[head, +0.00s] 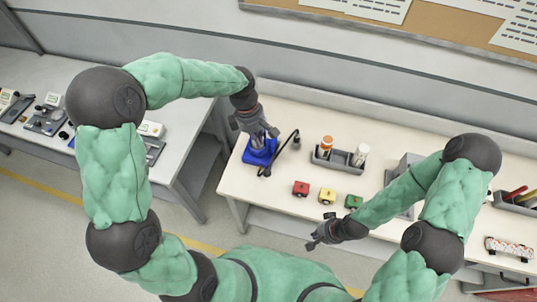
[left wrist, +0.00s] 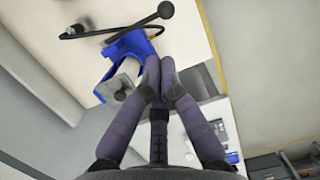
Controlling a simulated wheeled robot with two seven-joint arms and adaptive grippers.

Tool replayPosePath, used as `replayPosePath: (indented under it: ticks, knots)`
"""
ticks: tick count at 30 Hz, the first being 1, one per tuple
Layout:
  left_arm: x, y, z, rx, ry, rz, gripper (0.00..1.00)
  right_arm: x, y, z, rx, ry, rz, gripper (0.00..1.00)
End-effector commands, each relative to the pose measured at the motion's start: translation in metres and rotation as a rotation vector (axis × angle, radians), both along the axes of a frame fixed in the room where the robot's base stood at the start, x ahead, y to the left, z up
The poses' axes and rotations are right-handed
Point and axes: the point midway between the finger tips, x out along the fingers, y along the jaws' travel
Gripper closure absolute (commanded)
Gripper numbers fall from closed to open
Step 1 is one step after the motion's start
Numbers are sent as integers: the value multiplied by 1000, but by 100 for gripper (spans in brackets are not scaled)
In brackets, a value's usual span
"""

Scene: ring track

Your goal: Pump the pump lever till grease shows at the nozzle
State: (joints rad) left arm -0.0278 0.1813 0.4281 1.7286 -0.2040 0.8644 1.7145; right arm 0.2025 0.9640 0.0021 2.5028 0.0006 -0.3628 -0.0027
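The grease pump has a blue base (head: 260,152) near the left end of the light table. In the left wrist view its blue body (left wrist: 130,46) carries a grey cylinder and a grey block (left wrist: 122,84). A black curved line with a round end (left wrist: 165,10) lies beside it; I cannot tell which part is lever, hose or nozzle. My left gripper (head: 262,137) is over the pump. Its fingertips (left wrist: 159,66) come together beside the grey parts; I see nothing between them. My right gripper (head: 315,237) is near the table's front edge, its fingers too small to read. I see no grease.
Another table (head: 185,173) with devices stands at left, across a gap. The table between pump and blocks is mostly clear.

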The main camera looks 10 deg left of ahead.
Motion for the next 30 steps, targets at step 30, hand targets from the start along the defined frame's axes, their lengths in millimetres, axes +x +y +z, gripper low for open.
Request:
replayPosePath:
  ticks: [30]
  knots:
    - [-6, -21, -107, 0, 4, -1, 100, 0, 0, 5, 0, 1, 0, 100]
